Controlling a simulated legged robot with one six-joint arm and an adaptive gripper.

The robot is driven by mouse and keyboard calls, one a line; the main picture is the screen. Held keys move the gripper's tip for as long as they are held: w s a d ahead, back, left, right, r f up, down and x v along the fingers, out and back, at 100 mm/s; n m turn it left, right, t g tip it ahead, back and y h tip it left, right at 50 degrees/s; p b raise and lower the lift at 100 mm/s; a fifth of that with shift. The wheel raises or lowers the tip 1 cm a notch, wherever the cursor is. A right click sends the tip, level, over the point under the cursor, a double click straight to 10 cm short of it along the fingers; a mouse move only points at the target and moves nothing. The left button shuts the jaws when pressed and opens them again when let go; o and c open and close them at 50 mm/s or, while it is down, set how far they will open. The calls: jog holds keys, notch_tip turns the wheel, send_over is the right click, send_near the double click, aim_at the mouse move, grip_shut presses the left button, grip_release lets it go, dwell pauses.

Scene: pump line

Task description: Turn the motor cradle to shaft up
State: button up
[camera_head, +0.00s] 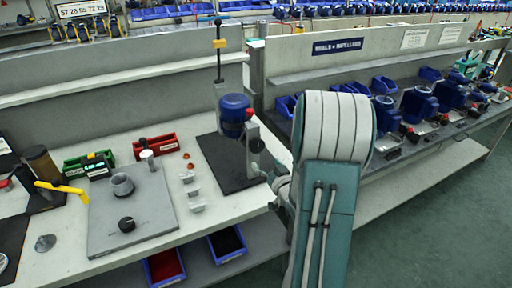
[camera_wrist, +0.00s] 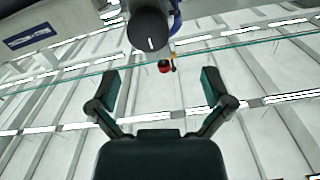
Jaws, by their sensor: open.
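The blue motor (camera_head: 234,105) sits in its cradle above a black mat on the bench in the head view. A red part shows on its right side. In the wrist view a dark round body (camera_wrist: 150,32) with a blue edge beside it is at the top, probably the motor; I cannot tell which way its shaft points. My gripper (camera_wrist: 160,86) is open and empty in the wrist view, its two fingers apart below that body. In the head view my gripper is just right of and below the motor, and my arm hides part of the cradle area.
A grey plate (camera_head: 150,220) with a round fitting, a red bin (camera_head: 156,146) and a green bin (camera_head: 88,165) are left. Several blue motors stand on the right bench.

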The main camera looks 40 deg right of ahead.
aim_at(258, 147)
jog(key=w+d, duration=0.1)
jog(key=w, duration=0.1)
jog(key=w+d, duration=0.3)
jog(key=w, duration=0.2)
jog(key=shift+w+d+f, duration=0.1)
jog(key=shift+d+f, duration=0.05)
jog(key=shift+f, duration=0.1)
jog(key=shift+w+r, duration=0.2)
jog(key=shift+w+a+r, duration=0.1)
jog(key=shift+w+a, duration=0.3)
jog(key=shift+a, duration=0.35)
jog(key=shift+d, duration=0.2)
jog(key=shift+s+d, duration=0.1)
jog(key=shift+d, duration=0.05)
jog(key=c, duration=1)
jog(key=shift+o, duration=0.2)
